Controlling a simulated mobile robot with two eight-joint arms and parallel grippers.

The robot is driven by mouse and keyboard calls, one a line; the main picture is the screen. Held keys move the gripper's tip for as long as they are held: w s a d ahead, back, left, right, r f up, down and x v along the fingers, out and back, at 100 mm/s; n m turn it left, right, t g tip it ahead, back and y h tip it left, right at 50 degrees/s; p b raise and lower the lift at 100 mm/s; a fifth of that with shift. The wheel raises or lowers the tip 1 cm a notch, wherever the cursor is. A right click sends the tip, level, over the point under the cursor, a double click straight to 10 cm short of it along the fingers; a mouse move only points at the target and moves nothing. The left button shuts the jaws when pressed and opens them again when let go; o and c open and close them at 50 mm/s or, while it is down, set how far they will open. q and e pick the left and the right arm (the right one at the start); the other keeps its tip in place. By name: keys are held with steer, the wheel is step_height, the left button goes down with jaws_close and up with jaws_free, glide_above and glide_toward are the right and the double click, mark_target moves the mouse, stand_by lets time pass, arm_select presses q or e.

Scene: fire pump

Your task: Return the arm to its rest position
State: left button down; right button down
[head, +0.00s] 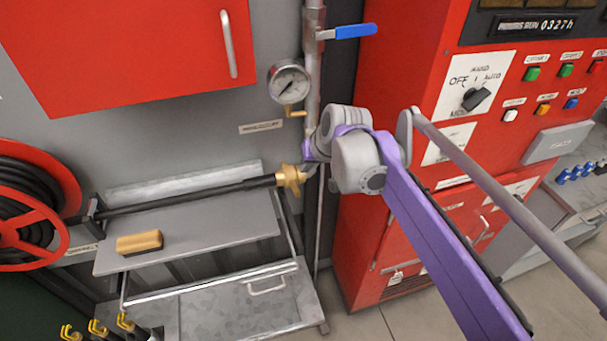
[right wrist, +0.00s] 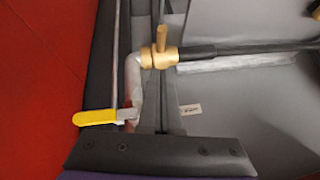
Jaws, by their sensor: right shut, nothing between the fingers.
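My right arm (head: 440,240) comes in from the lower right, purple and grey, raised and reaching toward the vertical pipe. Its grey wrist (head: 358,165) is in front of the pipe and the red cabinet. My right gripper (head: 312,156) is mostly hidden behind the wrist, close to the pipe and the brass coupling (head: 290,178). It is shut and empty. In the right wrist view, a dark bar with screws (right wrist: 160,155) crosses the bottom. Beyond it are a yellow lever (right wrist: 95,117) on a grey pipe and the brass coupling (right wrist: 157,58). My left gripper is not in view.
A pressure gauge (head: 289,82) and a blue lever (head: 350,31) sit on the pipe above. The red control cabinet (head: 365,235) stands right. A shelf (head: 200,240) with a brush (head: 139,242) and a hose reel (head: 30,205) are left. Floor shows at bottom center.

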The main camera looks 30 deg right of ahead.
steer(key=v, duration=0.5)
steer(key=shift+s, duration=0.15)
steer(key=s+a+f+n, duration=0.2)
steer(key=s+a+f, duration=0.3)
steer(key=s+f, duration=0.3)
steer(key=s+a+f+n, duration=0.1)
steer(key=s+a+f, duration=0.5)
steer(key=s+f, duration=0.2)
steer(key=shift+f+n, duration=0.4)
steer(key=shift+f, duration=0.5)
steer(key=shift+a, duration=0.15)
